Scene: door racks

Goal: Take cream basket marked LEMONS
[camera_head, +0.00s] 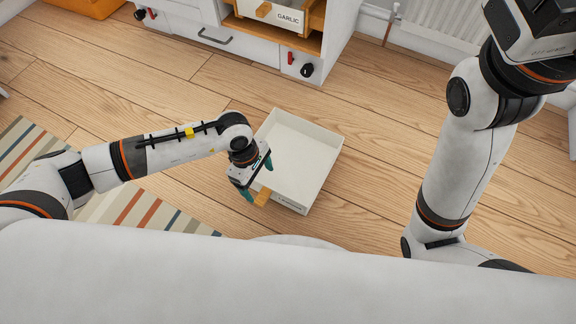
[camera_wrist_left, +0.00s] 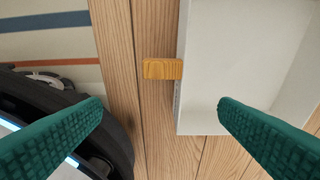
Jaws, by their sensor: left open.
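A cream basket (camera_head: 303,148), open at the top and empty, appears to rest on the wooden floor in front of me. It has a wooden handle (camera_head: 262,197) on its near side, and the small marking on that side is too small to read. My left gripper (camera_head: 257,179) is open above the near left part of the basket, close to the handle. In the left wrist view the handle (camera_wrist_left: 162,69) lies ahead, between the lines of the two teal fingers (camera_wrist_left: 160,105), with the basket (camera_wrist_left: 235,60) to the right. My right gripper's fingers are out of view.
A white cabinet (camera_head: 235,45) with an open drawer marked GARLIC (camera_head: 288,17) stands at the back. A striped rug (camera_head: 130,205) lies at the left. A radiator (camera_head: 435,20) is at the back right. Bare floor (camera_head: 385,130) lies right of the basket.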

